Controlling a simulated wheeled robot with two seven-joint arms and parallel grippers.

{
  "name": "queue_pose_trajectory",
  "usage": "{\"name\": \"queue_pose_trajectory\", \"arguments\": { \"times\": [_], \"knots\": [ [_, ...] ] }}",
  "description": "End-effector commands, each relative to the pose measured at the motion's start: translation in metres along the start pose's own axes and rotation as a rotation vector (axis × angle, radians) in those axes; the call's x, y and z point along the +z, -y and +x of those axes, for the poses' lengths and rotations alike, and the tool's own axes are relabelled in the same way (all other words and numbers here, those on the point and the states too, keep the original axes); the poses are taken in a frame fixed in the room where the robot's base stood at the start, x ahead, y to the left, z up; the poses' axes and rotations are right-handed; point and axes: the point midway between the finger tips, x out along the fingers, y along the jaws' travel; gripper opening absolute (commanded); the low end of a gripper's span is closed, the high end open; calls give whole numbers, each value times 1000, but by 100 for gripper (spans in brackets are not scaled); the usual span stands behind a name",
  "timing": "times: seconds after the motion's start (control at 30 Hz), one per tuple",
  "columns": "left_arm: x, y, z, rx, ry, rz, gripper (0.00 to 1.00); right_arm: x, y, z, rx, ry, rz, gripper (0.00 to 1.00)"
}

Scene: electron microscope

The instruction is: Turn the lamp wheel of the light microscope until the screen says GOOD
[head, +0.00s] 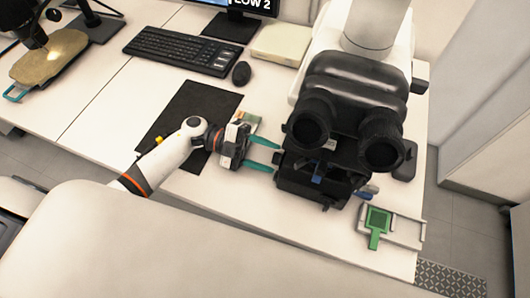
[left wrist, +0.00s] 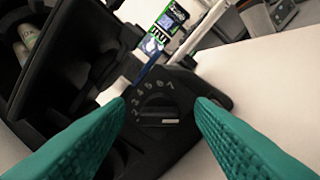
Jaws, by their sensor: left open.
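The light microscope (head: 355,85) stands at the right of the table, white with black eyepieces. Its lamp wheel (left wrist: 157,108) shows in the left wrist view as a black dial with white numbers around it and a light bar across it. In the head view I cannot make out the wheel. My left gripper (head: 276,156) has teal fingers, spread apart and pointing at the microscope's lower left side. In the left wrist view the fingertips (left wrist: 160,112) stand on either side of the wheel, with nothing between them touching visibly. The screen (head: 250,4) reads "LOW 2", partly cut off at the top.
A black mat (head: 190,108) lies under my left arm. A keyboard (head: 182,51) and mouse (head: 241,73) lie behind it. A green piece on a grey holder (head: 405,232) lies at the front right. A tan oval tray (head: 48,61) is at the far left.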

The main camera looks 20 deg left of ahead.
Motion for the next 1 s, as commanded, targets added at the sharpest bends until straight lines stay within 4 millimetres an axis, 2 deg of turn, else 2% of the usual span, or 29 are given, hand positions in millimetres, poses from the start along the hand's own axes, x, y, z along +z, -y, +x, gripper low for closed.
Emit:
{"name": "queue_pose_trajectory", "arguments": {
  "times": [0.03, 0.07, 0.3, 0.67, 1.0],
  "knots": [
    [0, 0, 0, 0, 0, 0, 49, -1, 0, 0, 0, -1, 0, 36],
    [0, 0, 0, 0, 0, 0, 44, -1, 0, 0, 0, -1, 0, 36],
    [0, 0, 0, 0, 0, 0, 5, -2, 0, 0, 1, -3, 0, 36],
    [1, -2, 0, -2, 0, -56, 4, -2, -1, -7, 1, -4, 0, 36],
    [2, -4, -1, -4, -2, -303, 4, 0, -2, -30, 3, -5, 0, 36]
  ]
}}
